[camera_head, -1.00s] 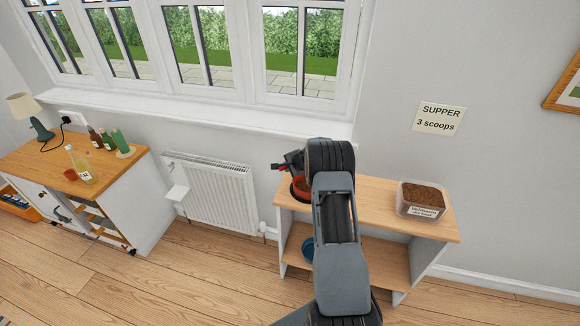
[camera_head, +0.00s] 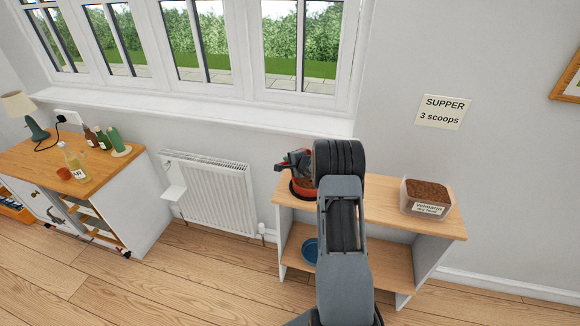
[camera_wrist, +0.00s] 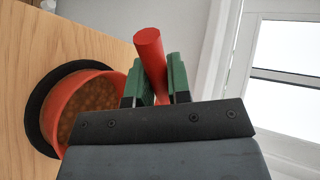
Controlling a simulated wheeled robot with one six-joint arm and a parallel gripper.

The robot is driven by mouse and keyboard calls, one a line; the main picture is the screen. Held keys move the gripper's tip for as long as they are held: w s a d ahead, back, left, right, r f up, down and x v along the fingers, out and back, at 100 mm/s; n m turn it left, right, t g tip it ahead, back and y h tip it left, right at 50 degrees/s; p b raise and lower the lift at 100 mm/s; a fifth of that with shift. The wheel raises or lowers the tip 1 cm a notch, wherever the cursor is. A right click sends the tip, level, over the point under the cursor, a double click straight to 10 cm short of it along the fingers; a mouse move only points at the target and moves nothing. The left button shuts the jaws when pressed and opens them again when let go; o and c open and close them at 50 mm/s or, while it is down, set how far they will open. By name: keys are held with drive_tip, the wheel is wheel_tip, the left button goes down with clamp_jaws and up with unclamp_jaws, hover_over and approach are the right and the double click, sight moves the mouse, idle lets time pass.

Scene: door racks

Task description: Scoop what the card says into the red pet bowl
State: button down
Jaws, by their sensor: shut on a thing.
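The card (camera_head: 444,112) on the wall reads "SUPPER 3 scoops". The red pet bowl (camera_head: 304,189) stands on the shelf top, partly hidden by my arm. In the wrist view the red bowl (camera_wrist: 77,112) has brown food pieces in it and sits on a dark round base. My gripper (camera_wrist: 156,80) is shut on a red handle (camera_wrist: 149,45), seemingly the scoop's, beside and above the bowl. The scoop's far end is hidden. A clear tub of brown food (camera_head: 427,197), with a label only partly legible, stands at the right of the shelf top.
The wooden shelf unit (camera_head: 387,212) has clear top space between bowl and tub. A blue bowl (camera_head: 310,250) sits on its lower shelf. A radiator (camera_head: 210,192) and a cabinet with bottles (camera_head: 98,193) stand to the left. The window sill (camera_head: 200,112) is above.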

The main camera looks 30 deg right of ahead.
drive_tip(key=shift+s+f+t+b, duration=0.2)
drive_tip(key=shift+t+b, duration=0.6)
drive_tip(key=shift+b, duration=0.7)
drive_tip(key=shift+r+t+b, duration=0.1)
drive_tip(key=shift+t+b, duration=0.2)
drive_tip(key=shift+b, duration=0.65)
drive_tip(key=t+b, duration=0.3)
drive_tip(key=b, duration=0.8)
drive_tip(key=s+m+t+b, duration=0.1)
drive_tip(key=t+b, duration=0.1)
drive_tip(key=b, duration=0.9)
drive_tip(key=shift+s+a+r+t+b, duration=0.1)
drive_tip(key=shift+s+r+t+b, duration=0.1)
drive_tip(key=shift+t+b, duration=0.2)
drive_tip(key=t+b, duration=0.1)
drive_tip(key=b, duration=0.4)
drive_tip(key=m+t+h+b, duration=0.1)
drive_tip(key=t+b, duration=0.1)
drive_tip(key=b, duration=0.2)
drive_tip(key=t+b, duration=0.1)
drive_tip(key=b, duration=0.4)
drive_tip(key=shift+s+d+r+m+h+b, duration=0.2)
drive_tip(key=shift+s+m+h+b, duration=0.1)
drive_tip(key=shift+m+h, duration=0.1)
drive_tip(key=shift+d+r+m+t+h+b, duration=0.1)
drive_tip(key=shift+r+m+t+h+b, duration=0.2)
drive_tip(key=shift+t+h+b, duration=0.7)
drive_tip(key=shift+s+f+t+y+b, duration=0.2)
drive_tip(key=shift+f+t+y+b, duration=0.45)
drive_tip(key=shift+b, duration=1.4)
